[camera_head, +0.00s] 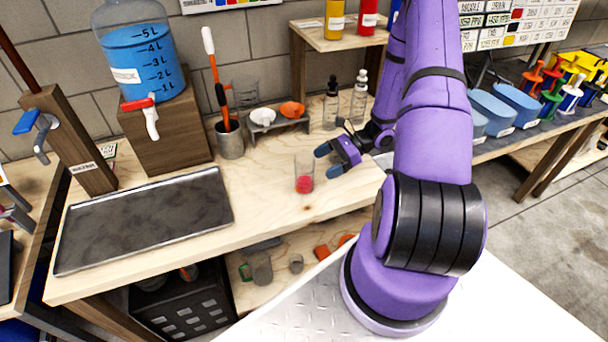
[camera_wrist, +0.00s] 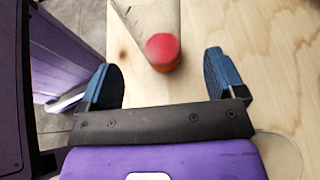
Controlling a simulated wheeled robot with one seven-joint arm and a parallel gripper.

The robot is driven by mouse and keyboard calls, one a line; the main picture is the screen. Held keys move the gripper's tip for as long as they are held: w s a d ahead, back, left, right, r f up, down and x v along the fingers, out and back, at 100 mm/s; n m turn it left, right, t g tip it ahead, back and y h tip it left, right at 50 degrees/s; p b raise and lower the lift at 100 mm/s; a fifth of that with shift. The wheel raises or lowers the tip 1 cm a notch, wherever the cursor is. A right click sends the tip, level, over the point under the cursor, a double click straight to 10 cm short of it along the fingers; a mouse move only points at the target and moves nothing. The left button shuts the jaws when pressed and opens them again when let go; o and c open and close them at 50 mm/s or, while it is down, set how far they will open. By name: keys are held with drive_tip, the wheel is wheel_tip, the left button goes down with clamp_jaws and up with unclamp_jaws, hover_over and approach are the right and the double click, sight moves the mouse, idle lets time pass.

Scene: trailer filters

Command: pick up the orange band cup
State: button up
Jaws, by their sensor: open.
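The orange band cup is a clear cup (camera_head: 304,172) with red at its bottom, upright on the wooden bench in the head view. In the wrist view, its red part (camera_wrist: 162,48) shows with an orange edge, and the clear wall is faint. My gripper (camera_head: 328,160) is just right of the cup, low over the bench, with its blue fingers apart and pointing toward it. In the wrist view, the cup is ahead of the gap between the fingertips (camera_wrist: 162,78), roughly centred. Nothing is between the fingers.
Two small bottles (camera_head: 358,97) stand behind my gripper. A small rack (camera_head: 278,126) with a white and an orange piece, and a grey holder (camera_head: 230,140) with tools, stand behind the cup. A dark tray (camera_head: 145,218) lies to the left. The bench around the cup is clear.

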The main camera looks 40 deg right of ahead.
sight(307, 173)
drive_tip(key=shift+x, duration=3.45)
drive_tip(key=shift+s+f, duration=0.1)
drive_tip(key=shift+s, duration=0.05)
drive_tip(key=c, duration=1)
drive_tip(key=shift+r, duration=0.2)
drive_tip(key=shift+c, duration=0.2)
